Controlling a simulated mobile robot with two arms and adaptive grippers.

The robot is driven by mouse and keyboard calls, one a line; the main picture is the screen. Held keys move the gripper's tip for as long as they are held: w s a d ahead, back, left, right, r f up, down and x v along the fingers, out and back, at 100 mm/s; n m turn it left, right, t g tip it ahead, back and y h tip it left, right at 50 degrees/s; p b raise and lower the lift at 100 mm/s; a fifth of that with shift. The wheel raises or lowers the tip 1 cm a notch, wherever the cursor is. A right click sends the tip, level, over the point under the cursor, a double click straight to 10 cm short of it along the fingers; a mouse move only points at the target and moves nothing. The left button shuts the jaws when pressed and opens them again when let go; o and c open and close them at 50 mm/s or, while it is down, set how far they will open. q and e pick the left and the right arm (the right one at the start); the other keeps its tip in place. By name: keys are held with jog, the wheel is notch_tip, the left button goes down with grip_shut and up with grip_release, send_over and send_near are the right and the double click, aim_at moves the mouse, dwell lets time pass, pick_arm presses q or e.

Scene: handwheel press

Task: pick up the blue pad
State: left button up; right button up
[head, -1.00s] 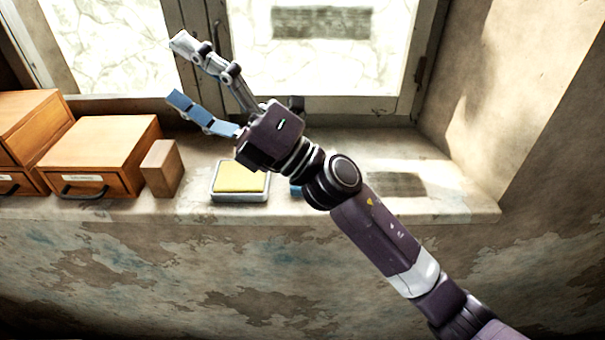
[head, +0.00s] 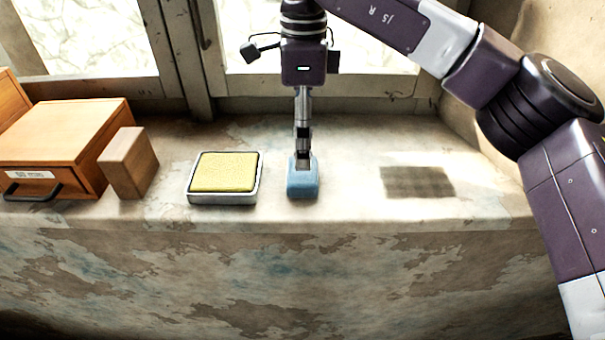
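The blue pad (head: 303,188) is a small blue block on the stone window sill, right of the yellow pad. My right gripper (head: 303,160) comes in from the upper right and points straight down at the blue pad. Its fingers are lined up one behind the other from this view, and the tips overlap the pad's upper part. I cannot tell whether they touch it or how wide they are apart. The pad appears to rest on the sill. My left gripper is not in view.
A yellow pad in a metal tray (head: 195,197) lies left of the blue pad. A brown wooden block (head: 128,165) and wooden drawer boxes (head: 65,145) stand further left. The window frame (head: 390,92) rises behind.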

aim_at(302, 176)
jog(key=f+p, duration=0.1)
jog(key=f, duration=0.1)
jog(key=f+p, duration=0.1)
jog(key=f, duration=0.1)
jog(key=f+p, duration=0.1)
jog(key=f, duration=0.1)
jog(key=shift+s+d+f, duration=0.25)
jog(key=shift+s+f, duration=0.05)
jog(key=shift+f, duration=0.35)
jog(key=shift+c, duration=0.4)
jog(key=c, duration=1.2)
